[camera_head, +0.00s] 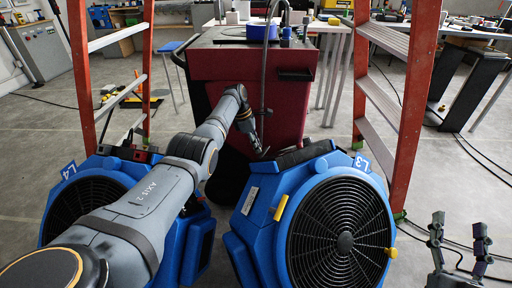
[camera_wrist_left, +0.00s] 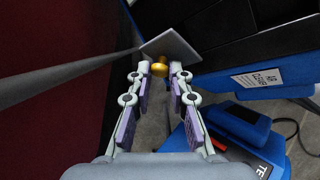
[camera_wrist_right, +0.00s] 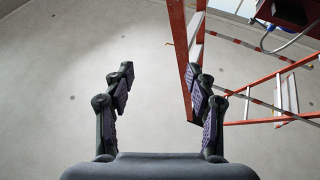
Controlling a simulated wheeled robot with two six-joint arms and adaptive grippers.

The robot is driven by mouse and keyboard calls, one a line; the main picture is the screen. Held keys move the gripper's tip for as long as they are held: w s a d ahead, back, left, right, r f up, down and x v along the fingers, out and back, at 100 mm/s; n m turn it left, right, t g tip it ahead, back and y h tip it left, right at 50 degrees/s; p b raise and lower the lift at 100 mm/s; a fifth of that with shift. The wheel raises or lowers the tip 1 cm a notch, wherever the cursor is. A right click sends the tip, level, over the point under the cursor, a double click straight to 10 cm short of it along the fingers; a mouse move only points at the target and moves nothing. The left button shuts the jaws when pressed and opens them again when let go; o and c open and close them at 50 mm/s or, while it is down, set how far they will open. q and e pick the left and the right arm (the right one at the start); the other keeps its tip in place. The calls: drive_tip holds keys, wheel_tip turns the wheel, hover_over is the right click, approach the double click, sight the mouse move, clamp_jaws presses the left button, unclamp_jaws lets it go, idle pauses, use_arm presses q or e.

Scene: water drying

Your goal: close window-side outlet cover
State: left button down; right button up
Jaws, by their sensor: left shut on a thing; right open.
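In the left wrist view a small grey square plate (camera_wrist_left: 178,46) with a brass knob (camera_wrist_left: 159,69) sits between the fingertips of my left gripper (camera_wrist_left: 159,76). The gripper is shut on the knob. The plate looks like the outlet cover; I cannot tell whether it is closed. In the head view my left gripper (camera_head: 260,142) is low between the red cart (camera_head: 295,115) and the right blue fan unit (camera_head: 262,200); the plate cannot be made out there. My right gripper (camera_head: 460,243) is open and empty at the lower right, and also shows in the right wrist view (camera_wrist_right: 160,82).
Another blue fan unit (camera_head: 62,185), marked L4, stands at the left; the right one is marked L3. Orange ladders (camera_head: 412,110) rise beside both. A dark hose (camera_head: 267,75) hangs down the cart front. Cables cross the floor at right.

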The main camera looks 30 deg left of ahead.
use_arm(q)
drive_tip(key=shift+w+r, duration=0.1)
use_arm(e)
drive_tip(key=r+t, duration=0.1)
drive_tip(key=r, duration=0.1)
drive_tip(key=s+r+t, duration=0.1)
drive_tip(key=r, duration=0.1)
drive_tip(key=shift+s+y, duration=0.1)
drive_tip(key=shift+y, duration=0.2)
use_arm(q)
drive_tip(key=c, duration=1.5)
unclamp_jaws()
drive_tip(key=v, duration=1.2)
